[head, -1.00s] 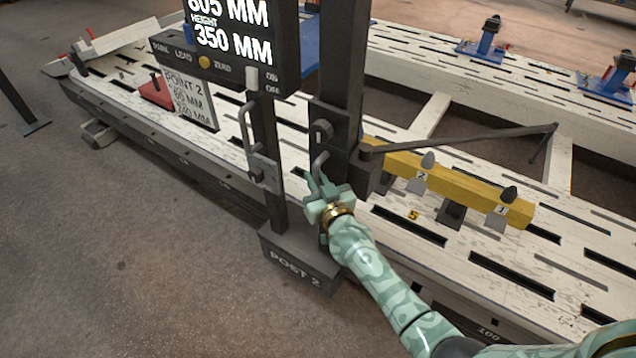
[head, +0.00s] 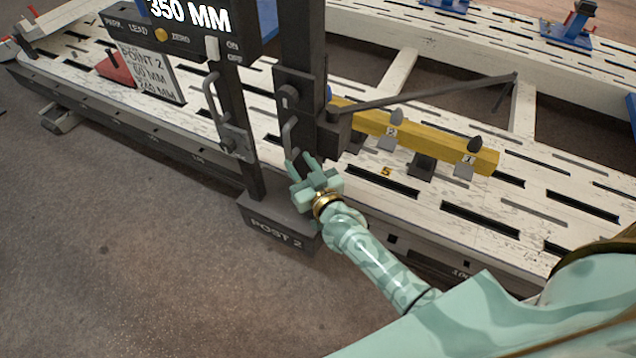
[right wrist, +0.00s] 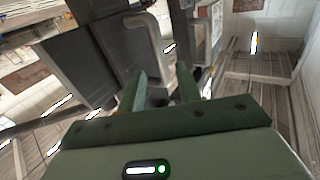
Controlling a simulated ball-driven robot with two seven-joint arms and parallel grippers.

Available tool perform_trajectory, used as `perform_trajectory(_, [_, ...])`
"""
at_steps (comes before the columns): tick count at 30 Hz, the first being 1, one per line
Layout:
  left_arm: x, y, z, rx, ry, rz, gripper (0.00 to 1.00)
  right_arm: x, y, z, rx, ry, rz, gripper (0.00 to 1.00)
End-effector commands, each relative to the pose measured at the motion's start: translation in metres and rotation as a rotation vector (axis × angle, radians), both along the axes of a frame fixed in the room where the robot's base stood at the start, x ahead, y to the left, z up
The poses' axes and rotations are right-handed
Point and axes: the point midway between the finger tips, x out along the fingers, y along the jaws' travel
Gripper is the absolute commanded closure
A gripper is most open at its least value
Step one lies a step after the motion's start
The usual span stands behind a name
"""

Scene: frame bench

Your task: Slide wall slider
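The dark slider block (head: 296,92) sits on an upright dark post, with a round knob and a grey bar handle (head: 287,133) on its face. My right gripper (head: 303,160) is just below and to the right of the handle's lower end. Its pale green fingers are apart. The right wrist view shows both fingers (right wrist: 160,88) spread with no thing visibly held between them. A grey bar handle (right wrist: 152,30) on a dark block is beyond the fingertips there. Whether a finger touches the handle I cannot tell. My left gripper is not in view.
A second upright with its own grey handle (head: 214,100) stands to the left, under a dark display box (head: 178,38). A yellow beam (head: 430,142) and a thin dark arm (head: 430,95) extend right over the white slotted bench (head: 400,215).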

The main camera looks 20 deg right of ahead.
Motion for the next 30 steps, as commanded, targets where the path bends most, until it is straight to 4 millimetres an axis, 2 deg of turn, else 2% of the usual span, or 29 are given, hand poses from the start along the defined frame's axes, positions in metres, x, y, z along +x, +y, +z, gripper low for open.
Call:
perform_trajectory(1, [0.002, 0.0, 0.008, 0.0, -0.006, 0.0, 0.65, -0.015, -0.001, 0.005, 0.0, 0.0, 0.0, 0.66])
perform_trajectory(6, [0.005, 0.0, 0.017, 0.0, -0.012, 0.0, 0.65, -0.057, -0.004, 0.002, 0.001, 0.001, 0.0, 0.66])
perform_trajectory(12, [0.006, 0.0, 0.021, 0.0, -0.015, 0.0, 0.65, -0.085, -0.006, 0.001, 0.001, 0.0, 0.0, 0.66])
perform_trajectory(17, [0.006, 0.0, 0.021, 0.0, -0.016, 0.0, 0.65, -0.091, -0.006, 0.0, 0.001, 0.0, 0.0, 0.66])
perform_trajectory(30, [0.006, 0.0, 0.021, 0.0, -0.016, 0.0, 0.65, -0.091, -0.007, 0.0, 0.001, 0.0, 0.0, 0.66])
